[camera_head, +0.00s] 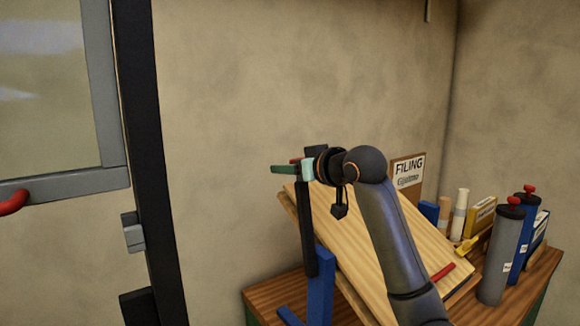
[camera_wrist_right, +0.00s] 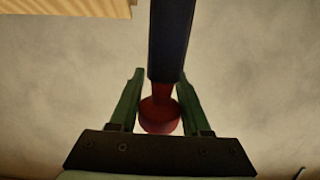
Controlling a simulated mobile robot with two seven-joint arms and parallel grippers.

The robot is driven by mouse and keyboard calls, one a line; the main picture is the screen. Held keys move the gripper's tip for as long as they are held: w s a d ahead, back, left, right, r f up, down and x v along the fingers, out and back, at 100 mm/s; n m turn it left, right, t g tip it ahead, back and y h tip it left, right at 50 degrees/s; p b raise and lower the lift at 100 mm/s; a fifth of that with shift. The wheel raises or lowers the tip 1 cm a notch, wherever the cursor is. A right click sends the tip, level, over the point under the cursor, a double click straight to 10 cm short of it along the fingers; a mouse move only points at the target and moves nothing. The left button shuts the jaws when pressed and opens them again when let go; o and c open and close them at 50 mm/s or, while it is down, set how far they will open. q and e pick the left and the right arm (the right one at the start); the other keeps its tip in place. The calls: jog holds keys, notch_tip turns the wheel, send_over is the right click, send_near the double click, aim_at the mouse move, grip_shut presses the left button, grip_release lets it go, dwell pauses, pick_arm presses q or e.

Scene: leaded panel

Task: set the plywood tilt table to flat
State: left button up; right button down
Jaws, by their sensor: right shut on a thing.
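The plywood tilt table (camera_head: 338,238) stands steeply tilted on a wooden bench, partly hidden behind my right arm. A strip of pale wood, likely its edge (camera_wrist_right: 60,7), shows at the top left of the wrist view. A dark lever (camera_head: 307,235) rises nearly upright beside a blue post (camera_head: 321,285) at the table's left side. The lever has a red knob (camera_wrist_right: 159,115) at its end. My right gripper (camera_head: 284,169) is at the lever's top, its green fingers (camera_wrist_right: 160,92) shut around the red knob. My left gripper is not in view.
The wooden bench (camera_head: 268,289) also carries a grey cylinder (camera_head: 499,257), a blue cylinder (camera_head: 524,230), bottles and boxes at the right. A "FILING" sign (camera_head: 408,170) stands behind. A window with a red handle (camera_head: 12,203) is at the left.

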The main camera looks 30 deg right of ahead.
jog(key=shift+w+a+f+g, duration=0.15)
jog(key=shift+f+g, duration=0.05)
jog(key=shift+f, duration=0.35)
jog(key=shift+w+a+f+g, duration=0.1)
jog(key=shift+w+f+g, duration=0.1)
jog(key=shift+f, duration=0.35)
jog(key=c, duration=0.7)
grip_release()
jog(key=shift+c, duration=0.2)
jog(key=shift+o, duration=0.7)
jog(key=shift+w+d, duration=0.1)
jog(key=shift+w, duration=0.1)
jog(key=shift+o, duration=1)
jog(key=shift+s+r, duration=0.1)
jog(key=shift+r, duration=0.05)
jog(key=b+v, duration=0.2)
jog(key=v, duration=1)
jog(key=shift+s+d, duration=0.15)
jog(key=shift+s, duration=0.2)
jog(key=shift+r, duration=0.1)
jog(key=shift+c, duration=0.3)
